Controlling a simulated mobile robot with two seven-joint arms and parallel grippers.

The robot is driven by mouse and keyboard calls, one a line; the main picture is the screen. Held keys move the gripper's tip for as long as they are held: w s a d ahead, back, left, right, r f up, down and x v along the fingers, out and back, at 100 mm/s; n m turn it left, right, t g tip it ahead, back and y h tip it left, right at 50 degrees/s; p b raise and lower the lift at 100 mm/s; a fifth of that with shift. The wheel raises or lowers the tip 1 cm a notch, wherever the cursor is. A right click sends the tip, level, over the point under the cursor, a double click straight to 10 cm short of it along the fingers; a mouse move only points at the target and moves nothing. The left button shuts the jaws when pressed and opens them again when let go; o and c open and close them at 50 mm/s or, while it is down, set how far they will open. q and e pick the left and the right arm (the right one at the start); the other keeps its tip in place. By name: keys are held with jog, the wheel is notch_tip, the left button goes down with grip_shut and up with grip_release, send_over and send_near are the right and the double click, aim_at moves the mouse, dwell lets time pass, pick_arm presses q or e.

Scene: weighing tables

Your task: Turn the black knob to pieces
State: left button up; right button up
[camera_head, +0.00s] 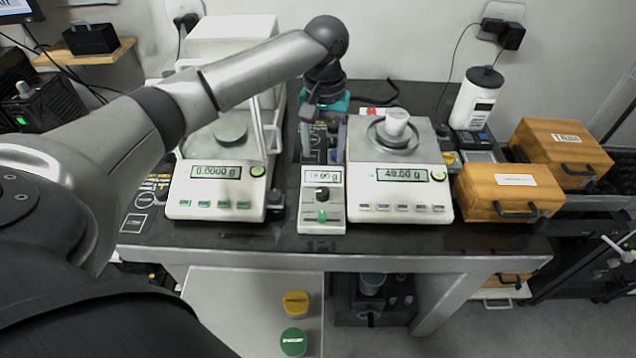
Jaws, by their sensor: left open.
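The black knob (322,194) is on the front panel of a narrow white device (308,226) in the middle of the table, below its small display and above a green knob (321,216). My left gripper (323,155) hangs pointing down over the rear of this device, behind the black knob in the picture. Its two fingers are apart with nothing seen between them. The black knob is in plain view and apart from the fingers. My right gripper is not in view.
A balance (220,203) reading 0.0000 g stands close on the left. Wooden boxes (508,190) are farther right. The table's front strip (400,236) is clear.

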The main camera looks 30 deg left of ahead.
aim_at(322, 190)
pick_arm(q)
notch_tip(322, 190, down, 11)
jog(key=b, duration=0.2)
jog(key=shift+r+b, duration=0.2)
jog(key=shift+b, duration=0.1)
jog(key=shift+f, duration=0.8)
jog(key=c, duration=0.4)
grip_shut()
